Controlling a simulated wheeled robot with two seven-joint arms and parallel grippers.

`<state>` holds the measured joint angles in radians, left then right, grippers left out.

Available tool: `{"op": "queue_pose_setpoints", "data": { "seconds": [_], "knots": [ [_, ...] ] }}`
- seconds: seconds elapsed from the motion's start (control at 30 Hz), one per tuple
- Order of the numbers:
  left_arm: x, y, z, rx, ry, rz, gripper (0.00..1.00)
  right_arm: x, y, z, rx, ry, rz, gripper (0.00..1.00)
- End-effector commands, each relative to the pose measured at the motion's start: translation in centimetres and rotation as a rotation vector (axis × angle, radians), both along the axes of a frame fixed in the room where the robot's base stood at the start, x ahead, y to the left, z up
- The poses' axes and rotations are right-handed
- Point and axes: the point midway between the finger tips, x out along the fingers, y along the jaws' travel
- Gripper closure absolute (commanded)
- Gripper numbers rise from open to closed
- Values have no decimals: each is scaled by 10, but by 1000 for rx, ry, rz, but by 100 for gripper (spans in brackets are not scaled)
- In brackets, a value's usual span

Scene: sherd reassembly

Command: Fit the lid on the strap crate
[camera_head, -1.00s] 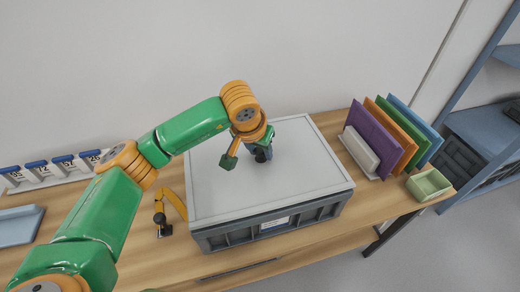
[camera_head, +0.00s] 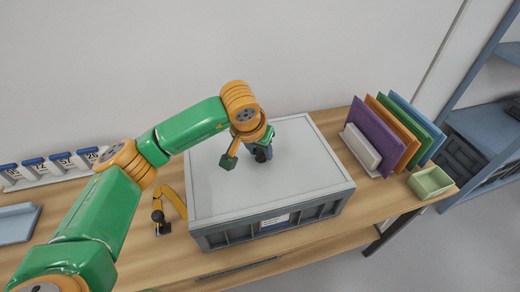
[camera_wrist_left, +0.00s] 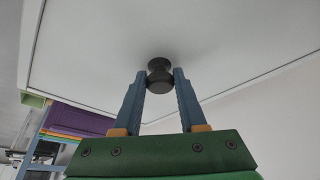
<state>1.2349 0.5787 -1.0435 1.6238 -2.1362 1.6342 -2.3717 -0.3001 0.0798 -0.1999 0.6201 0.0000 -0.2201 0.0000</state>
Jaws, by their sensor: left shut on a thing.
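The strap crate (camera_head: 272,228) is a dark grey box with a small white label, standing on the wooden table. Its pale grey lid (camera_head: 300,172) lies over the crate top and covers it; I cannot tell whether it is fully seated. My left gripper (camera_head: 262,154) is over the middle of the lid, shut on the dark round knob (camera_wrist_left: 160,75). In the left wrist view the fingers of my left gripper (camera_wrist_left: 160,90) are on either side of the knob, and the lid (camera_wrist_left: 110,50) fills much of the picture. My right gripper is not in view.
Purple, orange, green and blue panels (camera_head: 393,135) stand in a rack right of the crate, with a small green tray (camera_head: 431,183) beside them. A yellow hooked item (camera_head: 171,203) lies left of the crate. Blue-topped numbered blocks (camera_head: 62,162) stand at the left.

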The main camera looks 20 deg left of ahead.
Motion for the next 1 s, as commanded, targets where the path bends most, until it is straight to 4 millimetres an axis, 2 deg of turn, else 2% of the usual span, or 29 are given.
{"op": "queue_pose_setpoints", "data": {
  "seconds": [0.23,0.27,0.37,0.4,0.7,1.0],
  "knots": [
    [0,0,-1,0,-1,0,100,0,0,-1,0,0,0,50],
    [0,0,0,0,-1,0,54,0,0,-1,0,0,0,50],
    [0,0,-1,0,0,0,27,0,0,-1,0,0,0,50],
    [0,0,-1,0,0,0,24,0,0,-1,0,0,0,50],
    [-2,0,2,0,0,0,24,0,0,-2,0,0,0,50],
    [-23,2,56,0,-3,0,24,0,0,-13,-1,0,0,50]
  ]
}}
